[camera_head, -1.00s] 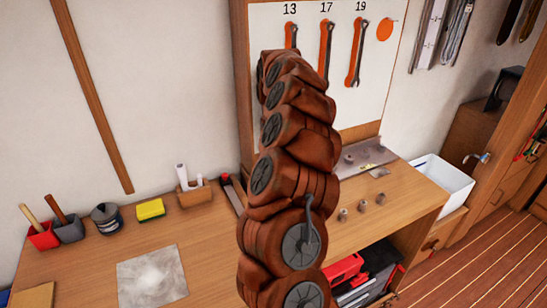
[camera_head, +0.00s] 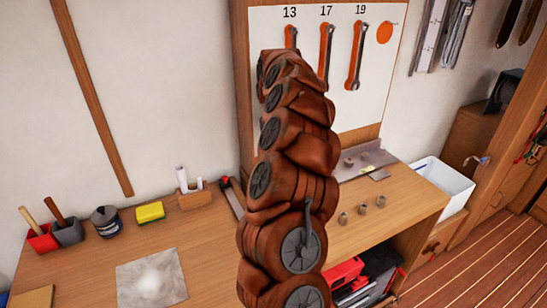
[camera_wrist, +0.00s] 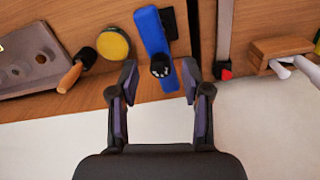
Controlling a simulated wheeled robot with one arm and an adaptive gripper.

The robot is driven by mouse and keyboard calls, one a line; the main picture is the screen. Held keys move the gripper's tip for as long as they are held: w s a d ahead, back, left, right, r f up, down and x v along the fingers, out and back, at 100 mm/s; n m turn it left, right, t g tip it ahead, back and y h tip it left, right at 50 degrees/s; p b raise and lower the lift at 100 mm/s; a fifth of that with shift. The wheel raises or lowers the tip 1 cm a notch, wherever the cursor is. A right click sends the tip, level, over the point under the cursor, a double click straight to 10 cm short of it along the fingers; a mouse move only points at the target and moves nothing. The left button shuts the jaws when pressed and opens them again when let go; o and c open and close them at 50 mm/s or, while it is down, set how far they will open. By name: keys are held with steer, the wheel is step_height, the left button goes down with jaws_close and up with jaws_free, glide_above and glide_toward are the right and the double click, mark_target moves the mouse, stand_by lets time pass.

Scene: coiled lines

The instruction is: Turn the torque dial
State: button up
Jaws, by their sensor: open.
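A black round knob (camera_wrist: 160,66) with pale marks on its face, which looks like the torque dial, sits at the end of a blue bar (camera_wrist: 150,30) in the wrist view. My gripper (camera_wrist: 159,74) is open. Its two dark fingers stand apart to the left and right of the knob, with a gap on both sides. I cannot tell the height between fingertips and knob. In the head view my arm hides the gripper, the blue bar and the knob.
A round yellow-topped item (camera_wrist: 113,43) and a wooden handle (camera_wrist: 70,78) lie left of the blue bar. Wrenches (camera_head: 355,55) hang on the panel behind.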

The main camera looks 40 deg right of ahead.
step_height(320, 180, up, 11)
stand_by(0.6)
stand_by(0.5)
steer(key=s+a+r+n, duration=0.1)
steer(key=s+a+n, duration=0.2)
steer(key=a, duration=1)
steer(key=s+a+r+n, duration=0.1)
steer(key=s+a+n, duration=0.15)
steer(key=a, duration=1.05)
steer(key=s+a+f, duration=0.3)
steer(key=s+f, duration=0.1)
steer(key=s, duration=0.4)
steer(key=s+a+f+g, duration=0.1)
steer(key=s+a+f, duration=0.2)
steer(key=s, duration=0.5)
steer(key=s+a+f, duration=0.4)
steer(key=s+a, duration=0.1)
steer(key=s, duration=0.4)
steer(key=shift+a+f+g, duration=0.15)
steer(key=shift+f+g, duration=0.15)
steer(key=shift+g, duration=0.1)
